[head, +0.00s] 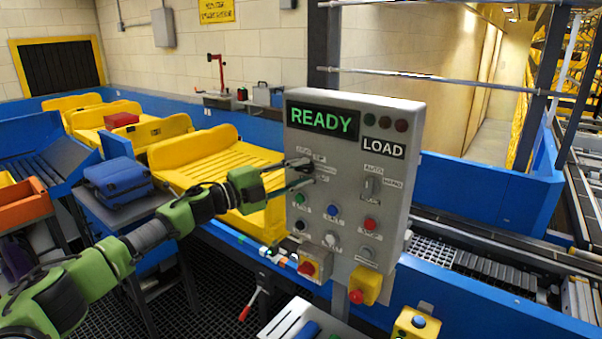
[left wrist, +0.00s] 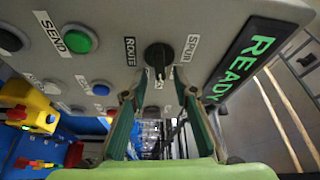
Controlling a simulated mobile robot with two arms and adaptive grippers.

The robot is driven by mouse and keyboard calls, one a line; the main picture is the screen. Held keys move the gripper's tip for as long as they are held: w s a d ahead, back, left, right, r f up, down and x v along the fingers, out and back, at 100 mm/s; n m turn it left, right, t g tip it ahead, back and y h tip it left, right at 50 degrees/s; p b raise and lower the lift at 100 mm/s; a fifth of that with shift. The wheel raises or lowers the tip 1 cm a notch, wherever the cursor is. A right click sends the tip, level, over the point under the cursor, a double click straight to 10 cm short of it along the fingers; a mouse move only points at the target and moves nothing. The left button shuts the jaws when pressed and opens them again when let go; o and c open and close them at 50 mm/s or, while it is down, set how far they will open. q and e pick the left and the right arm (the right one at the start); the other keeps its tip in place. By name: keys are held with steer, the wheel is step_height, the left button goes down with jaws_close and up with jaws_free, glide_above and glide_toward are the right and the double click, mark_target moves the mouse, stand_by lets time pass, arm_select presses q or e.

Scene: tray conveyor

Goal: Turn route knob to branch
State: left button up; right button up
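The route knob (left wrist: 158,56) is a black rotary knob on the grey control panel (head: 345,262), seen in the left wrist view between the labels ROUTE and SPUR. Another label below it is partly hidden. My left gripper (head: 309,173) is at the panel's left side, below the READY display (head: 322,120). In the left wrist view its two fingers (left wrist: 157,88) are spread apart, with the knob's lower end between the tips. I cannot tell whether they touch it. In the head view the gripper covers the knob. My right gripper is not in view.
The panel also carries a LOAD sign (head: 383,148), an AUTO selector (head: 371,187), several coloured buttons and a yellow-housed red button (head: 356,297). Yellow trays (head: 210,165) stand behind on the conveyor. A blue suitcase (head: 118,182) lies at left.

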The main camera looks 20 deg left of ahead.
arm_select(q)
steer(key=v, duration=1.1)
steer(key=shift+s, duration=0.15)
steer(key=shift+a, duration=0.2)
